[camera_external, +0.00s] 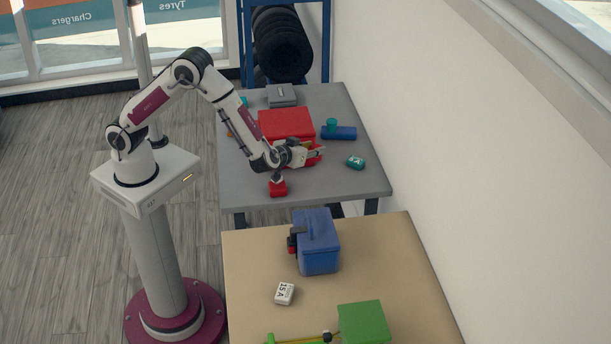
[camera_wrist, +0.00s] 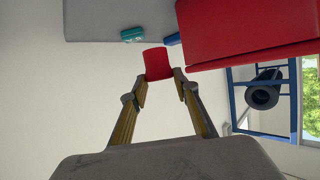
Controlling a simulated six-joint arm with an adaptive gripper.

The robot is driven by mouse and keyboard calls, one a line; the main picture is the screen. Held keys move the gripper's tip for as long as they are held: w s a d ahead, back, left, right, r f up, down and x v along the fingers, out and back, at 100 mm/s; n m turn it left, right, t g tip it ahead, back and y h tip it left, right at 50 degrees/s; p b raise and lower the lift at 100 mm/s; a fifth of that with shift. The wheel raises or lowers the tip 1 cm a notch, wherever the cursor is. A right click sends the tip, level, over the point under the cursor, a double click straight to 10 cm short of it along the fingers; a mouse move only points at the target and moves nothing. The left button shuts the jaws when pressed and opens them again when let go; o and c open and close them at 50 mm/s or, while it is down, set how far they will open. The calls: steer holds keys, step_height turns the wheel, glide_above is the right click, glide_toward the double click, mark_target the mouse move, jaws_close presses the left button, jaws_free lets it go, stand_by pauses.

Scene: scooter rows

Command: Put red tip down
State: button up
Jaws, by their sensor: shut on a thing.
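A small red piece (camera_wrist: 158,62), which looks like the red tip, is between the two fingertips of my gripper (camera_wrist: 159,76) in the wrist view. My gripper (camera_external: 318,153) is shut on it, pointing right, over the grey table (camera_external: 345,187) in the external view. Red also shows beside the fingers there, but which part is the held piece is hard to tell. Its underside and the gap to the table cannot be made out. A separate red piece with a grey top (camera_external: 278,187) stands near the table's front edge.
A red box (camera_external: 286,123) lies behind my gripper. The front right of that table is clear. A tan table (camera_external: 255,260) in front carries a blue box (camera_external: 319,250).

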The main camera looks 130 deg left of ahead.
steer(key=s+d, duration=0.2)
steer(key=d, duration=1)
steer(key=s+d+n+g, duration=0.2)
steer(key=s, duration=0.6)
steer(key=s+d+n+g, duration=0.2)
steer(key=s+d+g, duration=0.1)
steer(key=s, duration=0.5)
steer(key=shift+d+n+h, duration=0.3)
steer(key=shift+d+h, duration=0.05)
steer(key=shift+h, duration=0.05)
steer(key=shift+f, duration=2.85)
steer(key=shift+f, duration=2.05)
steer(key=shift+f, duration=0.1)
